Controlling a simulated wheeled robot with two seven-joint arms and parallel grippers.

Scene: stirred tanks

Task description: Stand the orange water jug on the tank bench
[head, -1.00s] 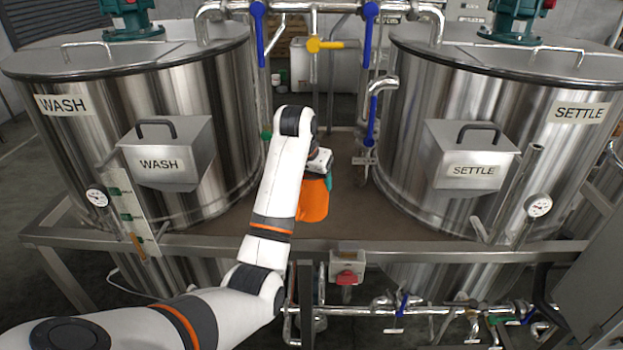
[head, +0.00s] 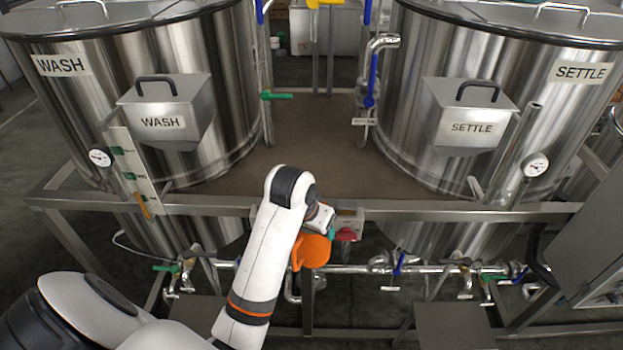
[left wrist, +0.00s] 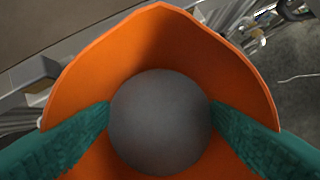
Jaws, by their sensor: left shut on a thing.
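The orange water jug (head: 311,251) is held by my left gripper (head: 328,232), mostly hidden behind my arm in the head view. In the left wrist view the jug (left wrist: 165,42) fills the middle, with teal fingers (left wrist: 160,125) at both sides and a round grey shape between them. In the head view the jug appears below the front rail of the tank bench (head: 300,150), not over its brown top. Whether it is level with the top I cannot tell. My right gripper is not in view.
The WASH tank (head: 205,90) stands left and the SETTLE tank (head: 430,75) right, with bare bench top between. Pipes with a green-handled valve (head: 278,96) and a blue-handled one (head: 372,80) rise behind. A small switch box (head: 349,222) hangs at the front rail.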

